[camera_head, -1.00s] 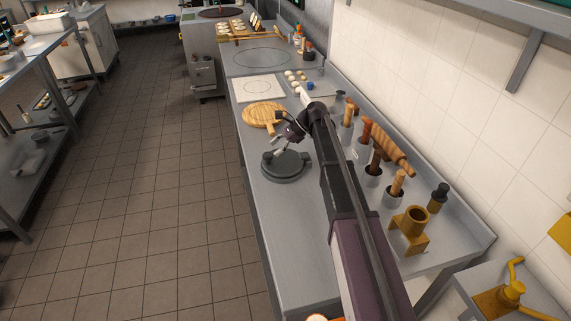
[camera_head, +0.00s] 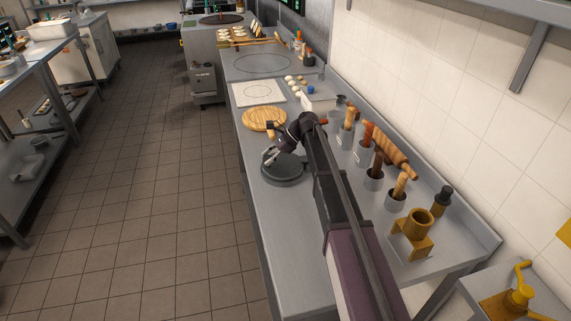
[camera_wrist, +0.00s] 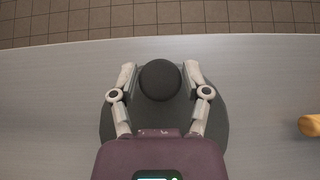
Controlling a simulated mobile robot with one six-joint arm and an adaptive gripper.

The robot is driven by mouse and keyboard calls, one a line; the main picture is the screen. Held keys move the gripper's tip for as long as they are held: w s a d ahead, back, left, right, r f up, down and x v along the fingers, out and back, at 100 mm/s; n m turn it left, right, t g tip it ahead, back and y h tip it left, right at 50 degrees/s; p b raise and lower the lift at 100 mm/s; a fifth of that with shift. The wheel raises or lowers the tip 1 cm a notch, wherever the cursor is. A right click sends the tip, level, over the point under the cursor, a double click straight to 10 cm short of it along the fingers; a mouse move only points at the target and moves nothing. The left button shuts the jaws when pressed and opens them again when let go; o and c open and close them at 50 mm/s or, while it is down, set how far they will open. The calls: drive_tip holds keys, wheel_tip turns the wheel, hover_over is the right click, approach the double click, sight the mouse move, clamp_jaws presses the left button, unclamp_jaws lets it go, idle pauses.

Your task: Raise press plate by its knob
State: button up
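The press plate (camera_head: 284,173) is a dark grey round disc lying flat on the steel counter. Its dark round knob (camera_wrist: 160,80) shows at the middle of the wrist view. My gripper (camera_head: 269,157) is at the plate's top; in the wrist view its two fingers (camera_wrist: 160,76) are spread, one on each side of the knob. A narrow gap seems to show between the knob and each finger. The plate's disc shows behind the fingers in the wrist view (camera_wrist: 214,115). My gripper hides the knob in the head view.
A round wooden board (camera_head: 263,118) lies just beyond the plate. Upright wooden-handled tools in holders (camera_head: 372,178) and a rolling pin (camera_head: 391,148) line the wall side. A brass-coloured stand (camera_head: 413,237) is nearer. The counter's near left part is clear.

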drive_tip(key=shift+c, duration=0.9)
drive_tip(key=shift+r, duration=0.15)
drive_tip(key=shift+w+d+r+p, duration=0.1)
drive_tip(key=shift+d+r+p, duration=0.1)
drive_tip(key=shift+r+p, duration=0.4)
drive_tip(key=shift+d+r+p, duration=0.2)
drive_tip(key=shift+r+p, duration=0.25)
drive_tip(key=shift+p, duration=0.15)
drive_tip(key=shift+c, duration=0.2)
drive_tip(key=shift+d+r+p, duration=0.3)
drive_tip(key=shift+r+p, duration=0.55)
drive_tip(key=shift+w+d+r, duration=0.1)
drive_tip(key=shift+d+r, duration=0.1)
drive_tip(key=shift+r, duration=0.05)
drive_tip(key=shift+p, duration=0.3)
